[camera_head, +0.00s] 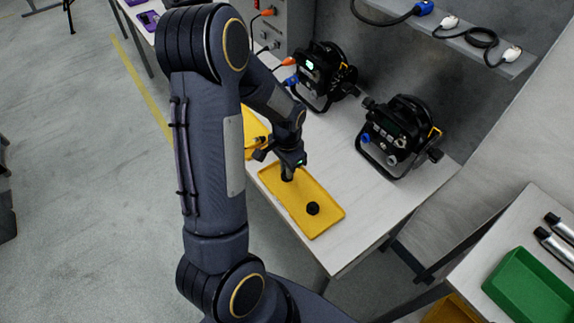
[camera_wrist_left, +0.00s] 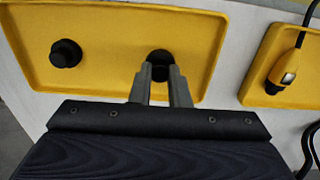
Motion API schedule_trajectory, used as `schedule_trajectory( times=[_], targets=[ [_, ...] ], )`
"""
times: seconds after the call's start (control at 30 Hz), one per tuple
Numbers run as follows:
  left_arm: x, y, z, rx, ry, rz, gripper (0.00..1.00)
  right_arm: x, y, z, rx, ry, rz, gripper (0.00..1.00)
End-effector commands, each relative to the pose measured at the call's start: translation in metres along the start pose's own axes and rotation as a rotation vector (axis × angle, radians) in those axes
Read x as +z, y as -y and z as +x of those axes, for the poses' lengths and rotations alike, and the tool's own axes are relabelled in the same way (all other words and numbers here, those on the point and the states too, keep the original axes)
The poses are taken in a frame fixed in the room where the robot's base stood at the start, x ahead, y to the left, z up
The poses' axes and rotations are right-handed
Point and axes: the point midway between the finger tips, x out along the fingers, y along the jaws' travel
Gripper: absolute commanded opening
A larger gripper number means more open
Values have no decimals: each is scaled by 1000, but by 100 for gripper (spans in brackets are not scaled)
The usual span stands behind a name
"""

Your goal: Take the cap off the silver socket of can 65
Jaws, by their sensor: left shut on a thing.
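My left gripper (camera_head: 287,174) reaches down over a yellow tray (camera_head: 318,226) on the white table. In the left wrist view the gripper (camera_wrist_left: 163,72) is shut on a black cap (camera_wrist_left: 160,57), at the tray's floor or just above it. A second black cap (camera_head: 312,208) lies loose in the same tray; it also shows in the left wrist view (camera_wrist_left: 66,53). A black par can (camera_head: 396,130) stands at the right, its panel showing a blue socket (camera_head: 366,138) and a silver socket (camera_head: 392,160). Another par can (camera_head: 322,75) stands behind. I cannot read their numbers. My right gripper is out of view.
The left can has an orange plug (camera_head: 284,63) and cable. A second yellow tray (camera_head: 252,128) holds a yellow connector (camera_wrist_left: 287,72). A shelf (camera_head: 490,50) with cables hangs behind. A green tray (camera_head: 530,287) is on the right table. The white table's front right is clear.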

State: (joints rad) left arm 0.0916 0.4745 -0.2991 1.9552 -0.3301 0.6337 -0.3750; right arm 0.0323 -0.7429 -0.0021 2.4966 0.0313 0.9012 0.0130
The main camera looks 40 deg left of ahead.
Motion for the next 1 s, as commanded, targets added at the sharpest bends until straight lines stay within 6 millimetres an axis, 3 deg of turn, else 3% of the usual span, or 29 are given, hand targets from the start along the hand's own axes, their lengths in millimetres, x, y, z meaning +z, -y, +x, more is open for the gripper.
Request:
schedule_trajectory(
  times=[0.1, 0.43, 0.47, 0.63, 1.0],
  targets=[
    [0, 0, 12, 0, 0, 0, 0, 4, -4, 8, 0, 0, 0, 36],
    [0, 0, 13, 0, -1, 0, 0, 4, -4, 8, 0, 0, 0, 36],
    [0, 0, 13, 0, -1, 0, 17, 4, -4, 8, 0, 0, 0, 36],
    [0, 0, 13, 0, -1, 0, 39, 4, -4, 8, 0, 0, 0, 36],
    [-1, 0, 7, -1, -3, 0, 41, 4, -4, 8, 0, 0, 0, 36]
  ],
)
